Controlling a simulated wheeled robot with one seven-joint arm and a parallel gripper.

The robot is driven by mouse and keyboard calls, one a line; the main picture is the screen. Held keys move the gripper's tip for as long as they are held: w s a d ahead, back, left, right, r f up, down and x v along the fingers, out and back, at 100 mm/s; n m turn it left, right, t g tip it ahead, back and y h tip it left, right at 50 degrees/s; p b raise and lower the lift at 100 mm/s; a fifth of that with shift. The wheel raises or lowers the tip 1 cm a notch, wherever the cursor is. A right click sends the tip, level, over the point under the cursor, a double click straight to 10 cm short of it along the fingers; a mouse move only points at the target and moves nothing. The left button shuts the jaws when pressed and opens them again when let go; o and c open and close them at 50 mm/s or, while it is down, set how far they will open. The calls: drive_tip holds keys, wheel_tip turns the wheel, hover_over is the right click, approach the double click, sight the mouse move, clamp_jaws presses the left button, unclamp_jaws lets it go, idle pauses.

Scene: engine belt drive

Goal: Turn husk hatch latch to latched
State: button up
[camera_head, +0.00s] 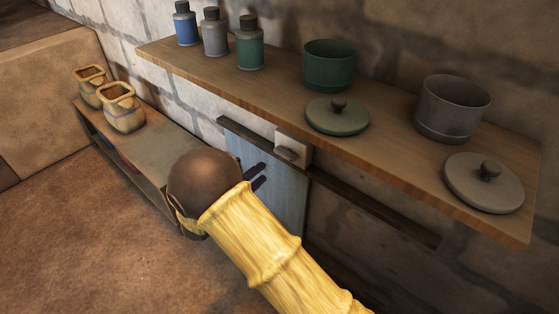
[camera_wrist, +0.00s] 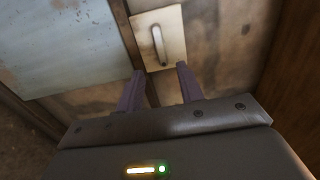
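The husk hatch is a blue-grey panel (camera_head: 285,190) on the wall below the wooden shelf. It also shows at the upper left of the wrist view (camera_wrist: 60,45). The latch (camera_head: 289,153) is a small grey bar on a pale square plate (camera_head: 304,147) beside the top of the panel. In the wrist view the latch bar (camera_wrist: 157,45) stands nearly upright on the plate, slightly tilted. My gripper (camera_head: 257,175) is in front of the panel, below the latch. In the wrist view its two dark fingers (camera_wrist: 161,80) are open, with nothing between them, apart from the latch.
The wooden shelf (camera_head: 200,68) juts out above the latch, holding bottles, a green pot (camera_head: 329,66), a grey pot (camera_head: 452,108) and lids. A dark rail (camera_head: 370,197) runs along the wall beneath. A low bench (camera_head: 160,150) with two jars (camera_head: 122,108) stands at left.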

sight(283, 156)
drive_tip(key=b+x, duration=0.2)
drive_tip(key=x, duration=0.7)
drive_tip(key=shift+w+d, duration=0.2)
drive_tip(key=shift+w, duration=0.05)
clamp_jaws()
